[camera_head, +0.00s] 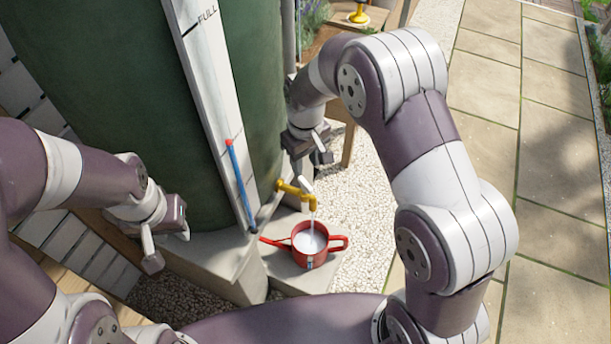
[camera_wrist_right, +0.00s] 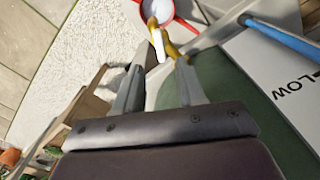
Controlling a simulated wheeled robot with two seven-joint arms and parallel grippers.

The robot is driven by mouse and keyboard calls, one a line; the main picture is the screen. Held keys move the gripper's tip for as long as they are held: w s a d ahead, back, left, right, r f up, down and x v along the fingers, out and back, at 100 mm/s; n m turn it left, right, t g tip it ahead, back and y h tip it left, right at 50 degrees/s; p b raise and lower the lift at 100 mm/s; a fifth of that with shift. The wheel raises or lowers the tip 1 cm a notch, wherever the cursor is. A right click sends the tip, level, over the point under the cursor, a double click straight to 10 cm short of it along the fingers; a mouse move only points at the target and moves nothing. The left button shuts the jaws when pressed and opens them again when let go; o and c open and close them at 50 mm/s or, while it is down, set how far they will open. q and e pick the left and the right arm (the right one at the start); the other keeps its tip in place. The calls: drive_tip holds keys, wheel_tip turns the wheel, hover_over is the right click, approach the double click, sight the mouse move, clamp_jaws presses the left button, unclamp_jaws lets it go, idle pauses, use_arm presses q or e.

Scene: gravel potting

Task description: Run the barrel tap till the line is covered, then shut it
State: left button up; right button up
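The brass tap (camera_head: 295,195) sticks out from the foot of the green barrel (camera_head: 130,110), with a white lever (camera_head: 306,185) on top. Pale water (camera_head: 309,241) fills much of the can; I cannot make out a line inside. My right gripper (camera_head: 310,158) is open and empty just above the tap. In the right wrist view the lever (camera_wrist_right: 157,45) lies between and just beyond its fingertips. My left gripper (camera_head: 167,244) looks open and empty, left of the can.
A white gauge board (camera_head: 205,75) marked FULL, with a blue tube (camera_head: 240,180), runs down the barrel's front. LOW shows on the board (camera_wrist_right: 290,85) in the right wrist view. A wooden bench stands behind my right gripper. Gravel (camera_head: 360,205) and paving (camera_head: 555,190) lie to the right.

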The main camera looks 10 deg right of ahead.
sight(305, 183)
wheel_tip(305, 183, down, 8)
drive_tip(key=shift+f+b, duration=0.1)
drive_tip(key=shift+b, duration=0.75)
clamp_jaws()
